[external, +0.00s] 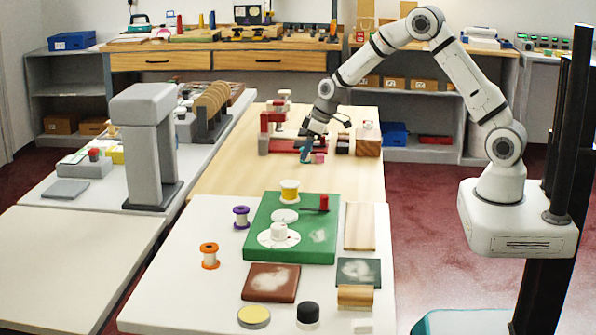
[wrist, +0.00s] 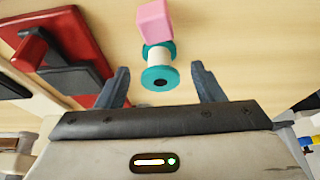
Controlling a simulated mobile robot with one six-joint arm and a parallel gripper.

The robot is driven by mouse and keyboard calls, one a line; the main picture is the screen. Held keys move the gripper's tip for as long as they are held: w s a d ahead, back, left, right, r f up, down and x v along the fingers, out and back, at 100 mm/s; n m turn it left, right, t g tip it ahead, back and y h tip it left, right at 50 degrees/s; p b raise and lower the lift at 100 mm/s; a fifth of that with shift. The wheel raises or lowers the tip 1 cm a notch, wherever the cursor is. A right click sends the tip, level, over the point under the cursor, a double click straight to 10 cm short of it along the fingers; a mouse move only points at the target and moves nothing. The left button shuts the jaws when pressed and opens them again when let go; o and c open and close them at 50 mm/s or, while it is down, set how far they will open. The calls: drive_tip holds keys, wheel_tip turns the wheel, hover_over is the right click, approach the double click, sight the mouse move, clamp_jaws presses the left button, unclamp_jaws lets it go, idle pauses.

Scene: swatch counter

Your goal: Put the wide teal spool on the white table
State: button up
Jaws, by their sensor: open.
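The teal spool (wrist: 160,76) has two teal flanges and a white core. In the wrist view it sits between and slightly beyond my gripper's fingertips, with a dark hole in its near flange. My gripper (external: 306,158) is open, pointing down low over the wooden table (external: 235,170); its fingers also show in the wrist view (wrist: 160,74), one on each side of the spool, apart from it. In the external view I cannot make out the spool by the fingers. A white table (external: 190,295) is at the front.
A pink block (wrist: 154,20) is just beyond the spool; it shows in the external view (external: 319,158). A red stand (wrist: 62,45) is left of my fingers. The front white table holds a green board (external: 265,248), an orange spool (external: 209,256) and a purple spool (external: 241,217). Its left front is clear.

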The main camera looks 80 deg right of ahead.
drive_tip(key=shift+w+f, duration=0.25)
drive_tip(key=shift+f, duration=0.25)
drive_tip(key=c, duration=1.1)
drive_tip(key=shift+r, duration=0.1)
